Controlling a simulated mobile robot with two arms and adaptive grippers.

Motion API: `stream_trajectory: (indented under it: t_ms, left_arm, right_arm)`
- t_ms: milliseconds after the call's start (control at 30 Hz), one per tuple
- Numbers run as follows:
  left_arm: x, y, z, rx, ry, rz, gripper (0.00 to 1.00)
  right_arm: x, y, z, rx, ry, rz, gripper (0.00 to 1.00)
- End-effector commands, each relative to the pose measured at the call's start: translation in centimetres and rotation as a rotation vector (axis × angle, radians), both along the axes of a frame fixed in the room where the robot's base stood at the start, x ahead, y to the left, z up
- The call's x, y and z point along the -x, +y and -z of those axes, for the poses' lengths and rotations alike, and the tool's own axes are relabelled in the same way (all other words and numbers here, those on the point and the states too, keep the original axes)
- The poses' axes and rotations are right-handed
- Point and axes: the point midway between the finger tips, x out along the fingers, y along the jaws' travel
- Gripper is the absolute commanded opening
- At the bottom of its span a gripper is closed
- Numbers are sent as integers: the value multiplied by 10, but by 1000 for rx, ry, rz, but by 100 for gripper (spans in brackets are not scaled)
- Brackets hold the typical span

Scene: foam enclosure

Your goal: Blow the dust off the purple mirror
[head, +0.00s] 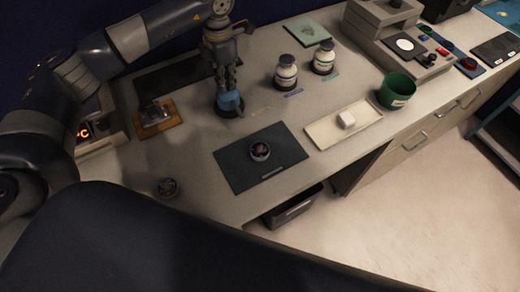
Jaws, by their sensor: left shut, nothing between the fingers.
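A small round piece with a dark rim and a dark purplish face, seemingly the purple mirror (260,151), lies on a dark mat (235,171) near the front edge of the bench. Dust on it is too small to make out. My left gripper (228,88) points down over a blue rounded object (229,102), perhaps a blower bulb, on a dark round base. The fingers are shut and empty, right above or touching the blue object; I cannot tell which. A second small round piece (167,187) lies at the front left of the bench. My right gripper is out of view.
A white block (346,119) sits on a pale tray (325,134) right of the mat. Two lidded jars (286,75) (323,60) stand behind, with a green cup (397,91) to the right. A wooden stand (155,121) is at left. An instrument (400,40) stands at back right.

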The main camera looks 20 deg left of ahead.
Motion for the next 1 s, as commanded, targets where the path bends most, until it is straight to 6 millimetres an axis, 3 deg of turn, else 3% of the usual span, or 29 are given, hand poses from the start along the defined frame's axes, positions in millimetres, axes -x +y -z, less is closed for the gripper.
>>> stream_trajectory:
  t_ms: [500,1000]
  left_arm:
    - [1,0,-31,1,2,1,0]
    - [0,0,-32,0,1,0,0]
  right_arm:
    - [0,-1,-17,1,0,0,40]
    - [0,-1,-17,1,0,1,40]
